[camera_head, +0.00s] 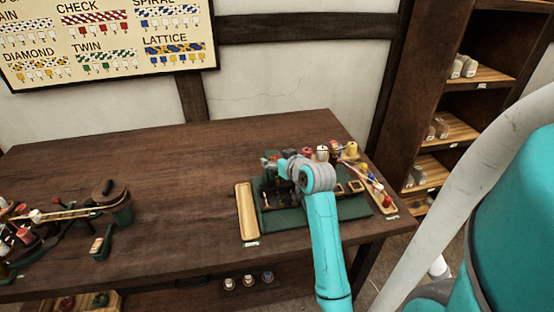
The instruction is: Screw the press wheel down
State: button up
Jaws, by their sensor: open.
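A green-based press (270,222) stands at the right part of the dark wooden table. My teal arm reaches over it from the front, and its grey wrist covers much of the press. My gripper (277,188), dark and small, points down over the left part of the green base, with its jaws open. I cannot make out the press wheel; dark parts around the gripper blend together, and the wrist hides some of them. Whether the gripper touches anything there cannot be told.
A long wooden tray (248,213) lies left of the green base. Several colored spools (322,153) stand behind it, and a wooden rack (381,199) is at the right. A winding device (70,215) is at the far left. The table middle (170,170) is clear.

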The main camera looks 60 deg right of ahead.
jog(key=c, duration=1.2)
jog(key=shift+m+h, duration=0.3)
jog(key=shift+h, duration=0.1)
jog(key=shift+a+m+g+h, duration=0.1)
jog(key=shift+m+g+h, duration=0.9)
jog(key=shift+m, duration=0.1)
jog(key=shift+m+g+h, duration=1)
jog(key=shift+m+g, duration=0.6)
